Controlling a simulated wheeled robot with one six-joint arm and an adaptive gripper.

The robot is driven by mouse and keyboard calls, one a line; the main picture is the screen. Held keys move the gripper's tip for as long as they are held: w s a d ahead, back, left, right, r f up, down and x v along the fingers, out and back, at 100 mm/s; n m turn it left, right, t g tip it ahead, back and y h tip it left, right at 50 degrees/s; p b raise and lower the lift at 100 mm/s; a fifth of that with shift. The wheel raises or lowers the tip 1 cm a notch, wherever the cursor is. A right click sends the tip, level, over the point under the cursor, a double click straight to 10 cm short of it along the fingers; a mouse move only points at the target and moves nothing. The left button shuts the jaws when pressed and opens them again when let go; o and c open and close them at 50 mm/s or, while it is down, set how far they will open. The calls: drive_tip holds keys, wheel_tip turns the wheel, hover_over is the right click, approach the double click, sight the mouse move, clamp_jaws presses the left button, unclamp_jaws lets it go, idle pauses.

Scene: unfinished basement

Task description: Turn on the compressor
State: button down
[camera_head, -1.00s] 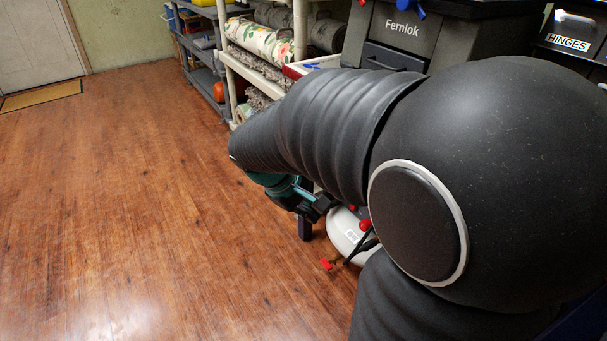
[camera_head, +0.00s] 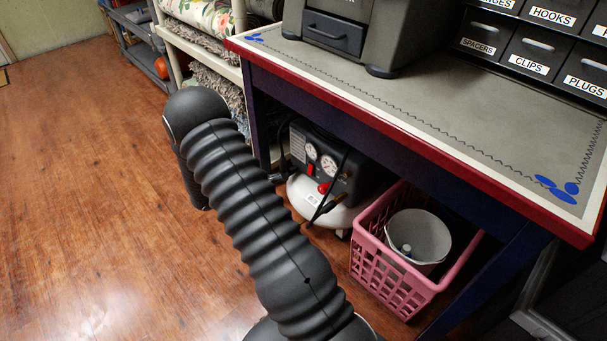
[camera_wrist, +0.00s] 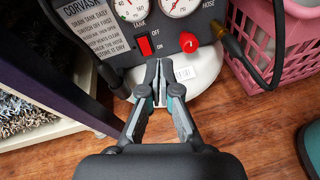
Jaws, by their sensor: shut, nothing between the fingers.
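The compressor (camera_head: 322,174) stands on the floor under the workbench, with a black panel, two round gauges and a white tank. In the wrist view its panel (camera_wrist: 115,45) carries a red rocker switch (camera_wrist: 145,45) with the word OFF beside it, and a red round knob (camera_wrist: 189,42) to its right. My gripper (camera_wrist: 158,66) is shut and empty, its fingertips just below the switch in the picture. I cannot tell whether the tips touch the panel. In the head view my gripper is hidden behind my arm.
A pink basket (camera_head: 372,274) with a white bucket (camera_head: 417,236) stands right of the compressor. The red-edged workbench (camera_head: 420,110) is above it. A shelf (camera_head: 196,41) with rolled fabrics stands to the left. A black hose (camera_wrist: 279,45) hangs beside the panel. The floor at left is clear.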

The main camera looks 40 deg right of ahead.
sight(309, 173)
wheel_tip(309, 173, down, 8)
drive_tip(key=w+n+t+h, duration=0.1)
drive_tip(key=w+n+t, duration=0.1)
drive_tip(key=n, duration=0.2)
drive_tip(key=shift+d+f+p, duration=0.15)
drive_tip(key=shift+d+p, duration=0.15)
drive_tip(key=shift+p, duration=0.05)
drive_tip(key=shift+d, duration=0.1)
drive_tip(key=d, duration=0.4)
drive_tip(key=d+f, duration=0.1)
drive_tip(key=d, duration=0.4)
drive_tip(key=w+d+f+p, duration=0.1)
drive_tip(key=d, duration=0.3)
drive_tip(key=shift+d, duration=0.3)
drive_tip(key=shift+d+f+h+b, duration=0.2)
drive_tip(key=shift+f+h+b, duration=0.2)
drive_tip(key=shift+b, duration=0.55)
drive_tip(key=shift+d+r, duration=0.1)
drive_tip(key=shift+r, duration=0.25)
drive_tip(key=s+a+f+b, duration=0.1)
drive_tip(key=a+f, duration=0.1)
drive_tip(key=a, duration=1.2)
drive_tip(key=shift+f+b, duration=0.15)
drive_tip(key=shift+b, duration=0.15)
